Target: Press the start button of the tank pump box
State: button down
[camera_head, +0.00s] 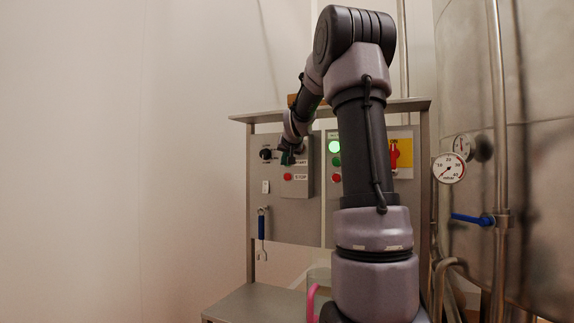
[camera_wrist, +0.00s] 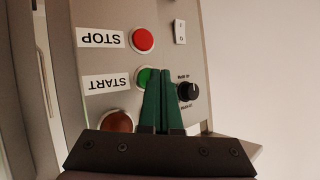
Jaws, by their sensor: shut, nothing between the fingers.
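In the wrist view, which is upside down, a grey control box (camera_wrist: 112,59) carries a green button (camera_wrist: 145,77) beside a START label (camera_wrist: 106,82). A red button (camera_wrist: 143,40) sits beside a STOP label (camera_wrist: 101,38). My gripper (camera_wrist: 160,72) is shut and empty, its green fingertips in front of the green button and hiding part of it. I cannot tell whether they touch it. In the head view my gripper (camera_head: 288,157) is at the left box (camera_head: 299,189), above its red STOP button (camera_head: 288,176). My gripper covers the green button there.
A black selector knob (camera_wrist: 188,92) is close beside the fingers. A second panel has a lit green lamp (camera_head: 334,146). A red switch (camera_head: 395,155) on yellow stands right. A wrench (camera_head: 262,228) hangs below. A gauge (camera_head: 449,168) and blue-handled valve (camera_head: 472,219) are by the tank.

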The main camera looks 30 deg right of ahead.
jog(key=shift+w+d, duration=0.2)
jog(key=shift+d, duration=0.1)
dwell(0.7)
jog(key=shift+a, duration=0.1)
jog(key=shift+s+a, duration=0.5)
jog(key=shift+a, duration=0.05)
jog(key=shift+s+a, duration=0.8)
jog(key=shift+a, duration=0.2)
jog(key=shift+s+a, duration=0.75)
jog(key=shift+a, duration=0.2)
jog(key=s+a+f+g+y, duration=0.1)
jog(key=s+a+f, duration=0.3)
jog(key=s, duration=0.7)
jog(key=s+a+f+n+g+y, duration=0.1)
jog(key=s+a+f+g+y, duration=0.1)
jog(key=s+a+f, duration=0.2)
jog(key=s+a+f+g+y, duration=0.2)
jog(key=s+a, duration=0.7)
jog(key=s, duration=1.1)
notch_tip(320, 180, down, 2)
jog(key=shift+f, duration=0.25)
